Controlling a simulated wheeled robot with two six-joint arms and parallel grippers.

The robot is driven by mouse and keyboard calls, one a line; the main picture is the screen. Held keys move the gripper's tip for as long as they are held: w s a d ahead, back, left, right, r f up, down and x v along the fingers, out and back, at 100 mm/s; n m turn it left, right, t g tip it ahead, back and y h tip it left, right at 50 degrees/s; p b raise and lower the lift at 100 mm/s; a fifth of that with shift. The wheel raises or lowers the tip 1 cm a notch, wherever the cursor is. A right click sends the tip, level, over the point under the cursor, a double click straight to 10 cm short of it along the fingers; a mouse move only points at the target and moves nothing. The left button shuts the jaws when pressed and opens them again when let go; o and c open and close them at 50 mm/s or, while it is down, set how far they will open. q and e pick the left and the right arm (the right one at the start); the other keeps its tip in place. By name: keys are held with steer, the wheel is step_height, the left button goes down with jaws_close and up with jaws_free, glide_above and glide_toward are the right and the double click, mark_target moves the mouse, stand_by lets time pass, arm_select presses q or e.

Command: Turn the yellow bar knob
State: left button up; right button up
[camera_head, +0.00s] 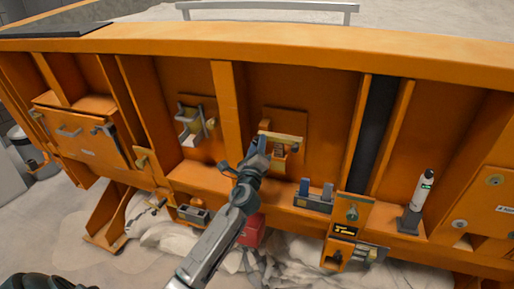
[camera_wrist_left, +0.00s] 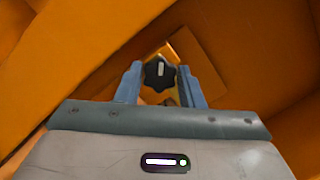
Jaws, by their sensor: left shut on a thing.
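The yellow bar knob (camera_head: 288,139) is a pale yellow bar lying nearly level on an orange plate in the middle of the panel. My left gripper (camera_head: 260,143) is at the bar's left end and covers part of it. In the left wrist view, the two blue-grey fingers (camera_wrist_left: 160,75) stand on either side of a dark lobed piece (camera_wrist_left: 151,74) with a white mark. Bright yellow shows just behind this piece. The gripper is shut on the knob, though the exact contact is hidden. My right gripper is not in view.
A grey bracket (camera_head: 188,124) sits left of the knob. A drawer-like box (camera_head: 82,135) is further left. A blue-pronged holder (camera_head: 314,198) and a white cylinder on a stand (camera_head: 424,188) are to the right. Upright orange ribs divide the panel.

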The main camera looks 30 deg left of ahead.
arm_select(q)
steer(key=n+g+h, duration=0.1)
steer(key=n, duration=0.6)
steer(key=n+g+h, duration=0.1)
steer(key=n, duration=0.6)
steer(key=n+g+h, duration=0.1)
steer(key=n, duration=0.5)
steer(key=shift+s+n, duration=0.1)
steer(key=shift+n, duration=0.3)
stand_by(0.4)
steer(key=o, duration=0.6)
steer(key=shift+r, duration=0.15)
steer(key=b+v, duration=0.3)
steer(key=v, duration=0.7)
steer(key=shift+s+b, duration=0.35)
steer(key=shift+s, duration=0.05)
